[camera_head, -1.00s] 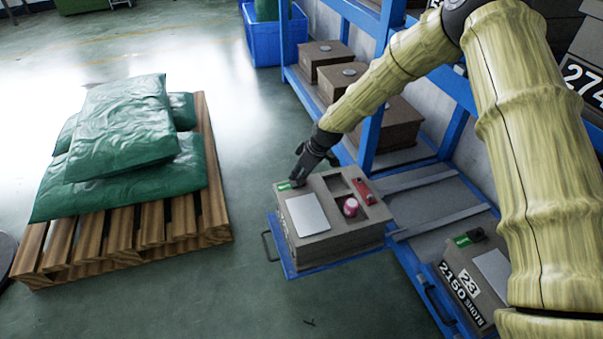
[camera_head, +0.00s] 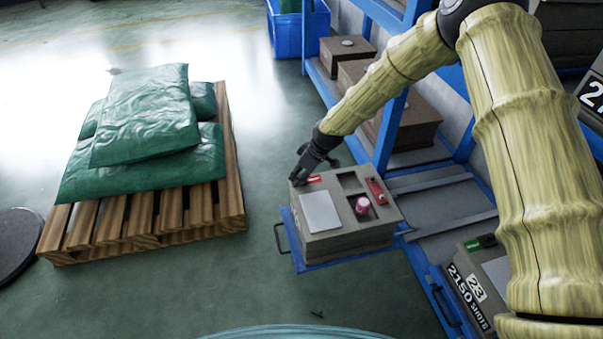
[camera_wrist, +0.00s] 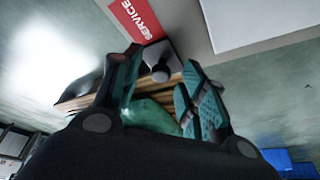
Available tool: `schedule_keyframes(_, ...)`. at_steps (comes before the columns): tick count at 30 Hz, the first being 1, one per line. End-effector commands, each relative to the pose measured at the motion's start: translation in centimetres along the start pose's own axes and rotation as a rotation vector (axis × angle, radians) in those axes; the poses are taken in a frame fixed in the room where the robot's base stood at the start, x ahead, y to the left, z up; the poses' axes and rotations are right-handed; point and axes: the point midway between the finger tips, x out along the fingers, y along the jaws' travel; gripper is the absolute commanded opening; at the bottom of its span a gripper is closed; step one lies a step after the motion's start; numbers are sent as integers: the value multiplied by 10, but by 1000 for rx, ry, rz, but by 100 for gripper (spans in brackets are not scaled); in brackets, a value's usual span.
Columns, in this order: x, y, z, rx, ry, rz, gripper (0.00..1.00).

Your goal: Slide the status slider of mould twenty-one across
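A grey-brown mould (camera_head: 352,218) sits on a pulled-out blue tray; no number on it is readable. Its status strip shows a red label (camera_head: 314,179), reading SERVICE in the wrist view (camera_wrist: 140,18). The slider's dark knob (camera_wrist: 160,68) stands at the end of the red label in the wrist view. My gripper (camera_head: 300,178) is at the strip's left end. In the wrist view my gripper's fingers (camera_wrist: 160,72) are apart, with the knob between their tips; whether a finger touches it is unclear.
The mould top carries a blank pale plate (camera_head: 321,212), a pink-red knob (camera_head: 362,205) and a red item (camera_head: 376,191) in recesses. A pallet (camera_head: 95,235) with green sacks stands left; open floor lies between.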

Motion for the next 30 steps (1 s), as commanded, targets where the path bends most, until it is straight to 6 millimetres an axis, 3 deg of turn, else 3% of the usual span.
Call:
schedule_keyframes(6,-2,0,0,0,0,0,42)
schedule_keyframes(11,-14,1,0,1,1,1,42)
schedule_keyframes(24,-86,0,0,0,1,1,42)
schedule_keyframes(30,-110,0,0,0,0,0,42)
